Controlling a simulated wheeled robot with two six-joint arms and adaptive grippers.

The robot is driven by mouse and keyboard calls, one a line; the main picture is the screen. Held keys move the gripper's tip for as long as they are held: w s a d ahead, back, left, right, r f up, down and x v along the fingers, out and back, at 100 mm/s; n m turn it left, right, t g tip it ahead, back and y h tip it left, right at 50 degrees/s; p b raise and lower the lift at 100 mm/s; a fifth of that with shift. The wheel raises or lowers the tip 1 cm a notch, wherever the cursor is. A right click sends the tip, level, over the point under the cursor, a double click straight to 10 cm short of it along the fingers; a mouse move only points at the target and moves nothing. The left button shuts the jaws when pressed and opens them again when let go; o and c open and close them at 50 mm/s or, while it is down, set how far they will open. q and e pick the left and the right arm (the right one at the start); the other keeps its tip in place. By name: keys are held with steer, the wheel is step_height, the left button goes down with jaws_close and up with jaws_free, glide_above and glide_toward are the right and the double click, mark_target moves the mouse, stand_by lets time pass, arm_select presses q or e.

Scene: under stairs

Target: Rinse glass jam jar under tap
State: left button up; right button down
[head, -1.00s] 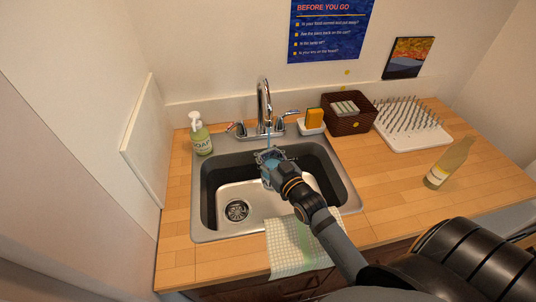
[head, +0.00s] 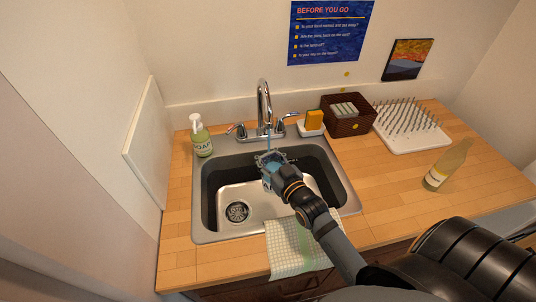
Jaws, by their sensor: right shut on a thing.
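The tap (head: 264,108) stands behind the sink (head: 208,222), and a thin blue stream of water falls from its spout. My right gripper (head: 270,160) is over the basin, under the spout, at the lower end of the stream. It is shut on the glass jam jar (head: 267,167), which shows only as a small bluish, see-through shape; the gripper and wrist hide much of it. The jar's tilt cannot be told. My left gripper is not in view.
A soap bottle (head: 201,137) stands left of the sink. An orange sponge (head: 314,119), a brown basket (head: 349,126) and a white drying rack (head: 415,140) are at the back right. A glass bottle (head: 447,166) stands on the right counter. A checkered towel (head: 296,248) hangs over the front edge.

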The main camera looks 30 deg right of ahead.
steer(key=shift+s+a+r+p, duration=0.15)
steer(key=shift+s+r+p, duration=0.15)
steer(key=shift+s+r, duration=0.2)
steer(key=shift+s+a+r+p, duration=0.15)
steer(key=shift+s+r+p, duration=0.1)
steer(key=shift+s+r, duration=0.25)
steer(key=shift+s+a+r, duration=0.25)
steer(key=shift+s+r, duration=0.4)
steer(key=shift+s, duration=0.2)
